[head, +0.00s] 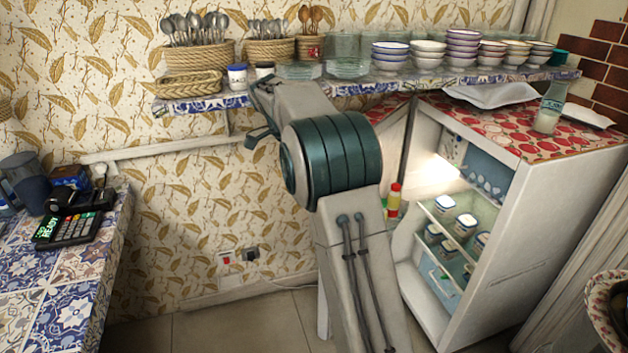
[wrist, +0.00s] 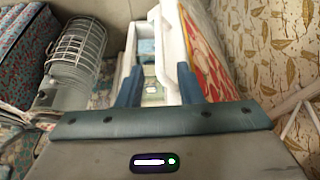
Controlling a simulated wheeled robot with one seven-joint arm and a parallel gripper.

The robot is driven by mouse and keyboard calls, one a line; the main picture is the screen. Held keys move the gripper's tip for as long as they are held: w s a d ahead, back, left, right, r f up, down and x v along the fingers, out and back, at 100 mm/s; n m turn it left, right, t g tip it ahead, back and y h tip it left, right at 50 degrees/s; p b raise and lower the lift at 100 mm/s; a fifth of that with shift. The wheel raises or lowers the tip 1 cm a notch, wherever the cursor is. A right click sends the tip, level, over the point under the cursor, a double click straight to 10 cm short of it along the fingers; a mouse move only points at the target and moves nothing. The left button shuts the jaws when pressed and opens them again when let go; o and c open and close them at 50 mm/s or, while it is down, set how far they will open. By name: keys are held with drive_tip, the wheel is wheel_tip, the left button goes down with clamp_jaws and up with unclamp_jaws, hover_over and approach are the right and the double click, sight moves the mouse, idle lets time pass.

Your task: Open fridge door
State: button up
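The white fridge (head: 533,230) stands at the right in the head view, under a red patterned cloth. Its front is open and the lit inside shows, with several small tubs on the shelves. The door (head: 398,140) appears swung out to the left, with bottles (head: 393,200) by its inner side; my arm hides part of it. My gripper (wrist: 158,82) is open in the wrist view, its two blue fingers apart with nothing clearly held. White fridge parts (wrist: 172,50) and the inside (wrist: 147,62) show beyond the fingers. Contact with the door cannot be told.
A wall shelf (head: 345,86) with bowls, baskets and jars runs behind my arm. A glass bottle (head: 549,108) stands on the fridge top. A tiled counter (head: 85,260) with a card terminal (head: 66,231) is at the left. Floor (head: 240,325) between is clear.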

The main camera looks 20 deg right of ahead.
drive_tip(key=v, duration=0.5)
drive_tip(key=shift+r+p, duration=0.25)
drive_tip(key=shift+p, duration=0.05)
